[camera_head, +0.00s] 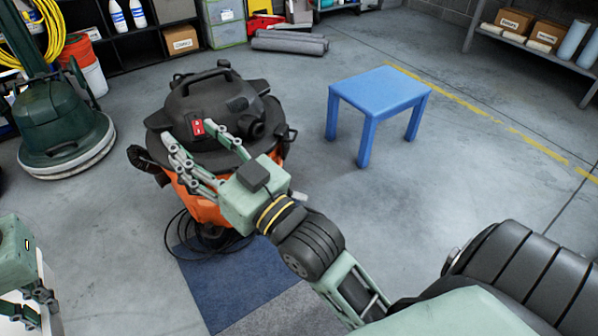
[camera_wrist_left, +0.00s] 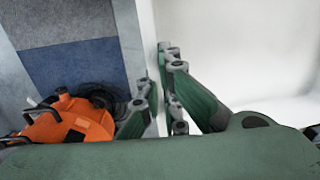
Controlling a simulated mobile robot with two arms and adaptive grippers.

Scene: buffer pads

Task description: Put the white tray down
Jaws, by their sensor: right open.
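The white tray (camera_wrist_left: 235,45) fills the right side of the left wrist view, and its wall runs between my left fingers. In the head view only a pale strip of the tray (camera_head: 48,292) shows at the lower left edge. My left gripper (camera_head: 30,312) is there too, partly cut off; in the left wrist view its fingers (camera_wrist_left: 160,112) are closed on the tray's wall. My right gripper (camera_head: 183,160) is open and empty, in front of the black and orange vacuum. Most of the tray is out of the head view.
A green floor machine (camera_head: 60,130) stands left.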

